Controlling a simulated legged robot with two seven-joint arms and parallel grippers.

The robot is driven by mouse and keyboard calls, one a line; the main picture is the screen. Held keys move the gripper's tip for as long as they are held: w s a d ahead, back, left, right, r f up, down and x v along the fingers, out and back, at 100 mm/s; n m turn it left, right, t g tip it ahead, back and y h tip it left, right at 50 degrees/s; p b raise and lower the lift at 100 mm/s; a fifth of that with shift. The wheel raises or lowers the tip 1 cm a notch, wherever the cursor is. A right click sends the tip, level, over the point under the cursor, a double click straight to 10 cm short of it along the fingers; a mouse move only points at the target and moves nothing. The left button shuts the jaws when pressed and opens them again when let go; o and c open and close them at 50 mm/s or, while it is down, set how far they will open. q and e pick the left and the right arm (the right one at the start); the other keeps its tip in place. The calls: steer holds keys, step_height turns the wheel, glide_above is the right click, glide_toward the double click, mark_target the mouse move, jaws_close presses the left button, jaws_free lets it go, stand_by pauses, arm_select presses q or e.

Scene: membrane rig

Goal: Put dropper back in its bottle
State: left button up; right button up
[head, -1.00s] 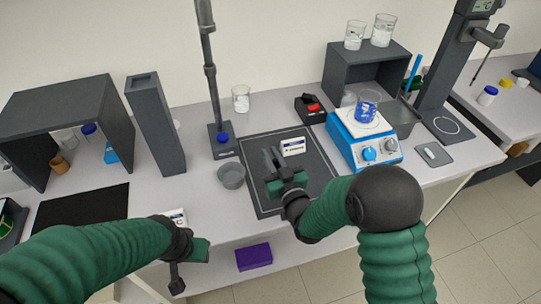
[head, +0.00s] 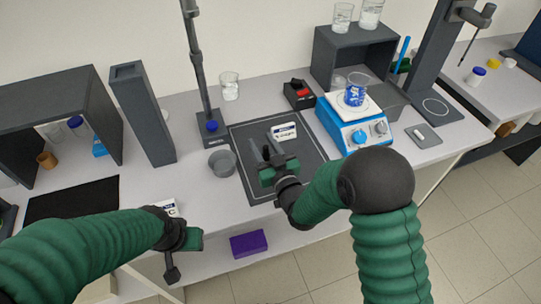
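I cannot make out a dropper or its bottle for certain. A white labelled item (head: 285,132) is on the dark mat (head: 305,158) in the middle of the table; its print is too small to read. My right gripper (head: 266,148) is over the mat, just left of that item, with its two fingers apart and nothing visible between them. My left gripper (head: 172,270) hangs at the table's front edge at lower left, beside a white label (head: 165,207). Its fingers are too unclear to judge.
A grey bowl (head: 222,162) and a stand (head: 212,130) are left of the mat. A blue stirrer (head: 357,135) carries a blue-marked beaker (head: 355,90) at right. Dark shelves (head: 352,50) stand behind it. A purple block (head: 248,243) lies lower, in front of the table.

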steer(key=p+v, duration=0.7)
steer(key=v, duration=0.9)
steer(key=shift+p, duration=0.3)
steer(key=w+d+f+g+h, duration=0.1)
steer(key=d+g, duration=0.1)
steer(key=w+d+f+g+h, duration=0.1)
steer(key=w+d+h, duration=0.1)
steer(key=shift+w+f+m+g, duration=0.2)
steer(key=shift+f+m+g, duration=0.1)
steer(key=shift+f+g, duration=0.1)
steer(key=s+d+r+m+g+h, duration=0.1)
steer(key=s+d+m+g+h, duration=0.1)
steer(key=s+d+g, duration=0.3)
steer(key=s+d+r+m+g+h, duration=0.1)
steer(key=s+d+g, duration=0.4)
steer(key=s, duration=0.5)
steer(key=shift+d+m+h, duration=0.2)
steer(key=shift+m+h, duration=0.3)
